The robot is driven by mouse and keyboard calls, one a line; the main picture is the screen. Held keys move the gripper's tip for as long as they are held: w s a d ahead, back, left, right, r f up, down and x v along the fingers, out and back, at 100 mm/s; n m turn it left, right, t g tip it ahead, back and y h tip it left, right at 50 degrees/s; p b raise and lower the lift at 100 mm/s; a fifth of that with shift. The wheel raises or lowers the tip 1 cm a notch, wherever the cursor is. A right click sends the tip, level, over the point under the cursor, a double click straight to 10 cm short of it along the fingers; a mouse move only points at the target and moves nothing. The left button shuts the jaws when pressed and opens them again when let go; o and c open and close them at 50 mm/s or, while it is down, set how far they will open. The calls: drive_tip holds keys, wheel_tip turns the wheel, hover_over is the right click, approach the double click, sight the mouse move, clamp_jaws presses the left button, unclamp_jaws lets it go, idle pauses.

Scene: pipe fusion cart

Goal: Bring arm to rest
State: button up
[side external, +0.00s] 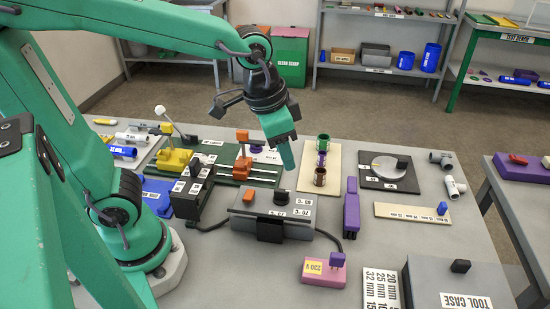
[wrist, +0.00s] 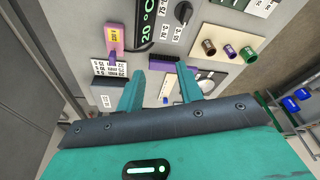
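My gripper (side external: 285,156) hangs in the air above the cart top, at the end of the raised green arm, pointing down. It is above and behind the dark heater box (side external: 270,205) and left of the board with coloured sockets (side external: 320,165). In the wrist view, the two teal fingers of my gripper (wrist: 160,92) stand apart with nothing visible held between them. The fingertips appear clear of the objects below.
A green bench fixture (side external: 215,165) with yellow and orange clamps lies to the left. A pink 230 V block (side external: 324,270) and a tool case (side external: 455,285) sit at the front. A purple tool (side external: 351,208) lies right of the heater box. White pipe fittings (side external: 453,187) lie at right.

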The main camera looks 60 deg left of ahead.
drive_tip(key=s+a+r+n+t, duration=0.1)
drive_tip(key=s+a+n+t, duration=0.1)
drive_tip(key=s+a+n, duration=0.2)
drive_tip(key=shift+s+a+r+t+y, duration=0.4)
drive_tip(key=shift+s+a, duration=1.1)
drive_tip(key=shift+a, duration=1.15)
